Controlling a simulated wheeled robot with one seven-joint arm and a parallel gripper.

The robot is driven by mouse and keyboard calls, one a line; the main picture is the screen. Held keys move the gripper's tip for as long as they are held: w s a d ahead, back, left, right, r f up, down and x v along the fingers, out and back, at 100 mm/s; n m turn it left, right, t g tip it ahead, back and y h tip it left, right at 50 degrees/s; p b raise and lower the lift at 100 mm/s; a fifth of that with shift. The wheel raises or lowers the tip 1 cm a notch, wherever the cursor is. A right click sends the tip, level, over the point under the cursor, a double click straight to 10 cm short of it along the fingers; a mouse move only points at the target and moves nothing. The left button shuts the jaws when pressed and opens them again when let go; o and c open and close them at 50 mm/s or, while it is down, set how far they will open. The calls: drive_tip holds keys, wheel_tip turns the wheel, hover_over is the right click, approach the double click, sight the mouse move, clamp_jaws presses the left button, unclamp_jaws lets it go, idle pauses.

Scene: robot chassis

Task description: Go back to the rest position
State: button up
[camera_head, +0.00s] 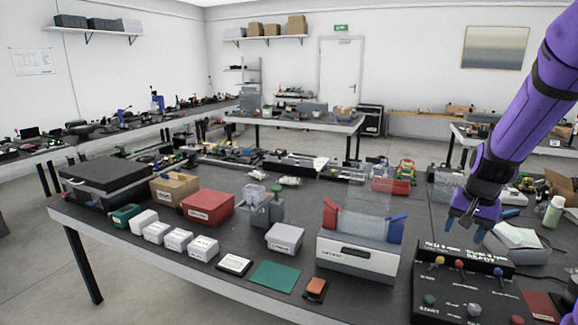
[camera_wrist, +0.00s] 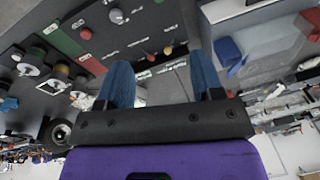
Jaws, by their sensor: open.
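The control box also shows beyond the fingers in the wrist view (camera_wrist: 155,40). I cannot tell the exact gap between the gripper and the box, but they look apart.
The dark table (camera_head: 225,262) bears a white box with red and blue ends (camera_head: 358,258), a red box (camera_head: 208,207), a black case (camera_head: 107,178) and several small white boxes. A white bottle (camera_head: 553,211) stands right of my gripper. The air above the table's middle is free.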

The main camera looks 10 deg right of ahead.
drive_tip(key=s+a+r+n+t, duration=0.3)
drive_tip(key=s+a+r+n, duration=0.5)
drive_tip(key=s+a+r, duration=0.9)
drive_tip(key=s+a, duration=0.2)
drive_tip(key=s, duration=0.1)
drive_tip(key=shift+a+r+n, duration=0.2)
drive_tip(key=shift+r+n, duration=0.05)
drive_tip(key=shift+n, duration=0.05)
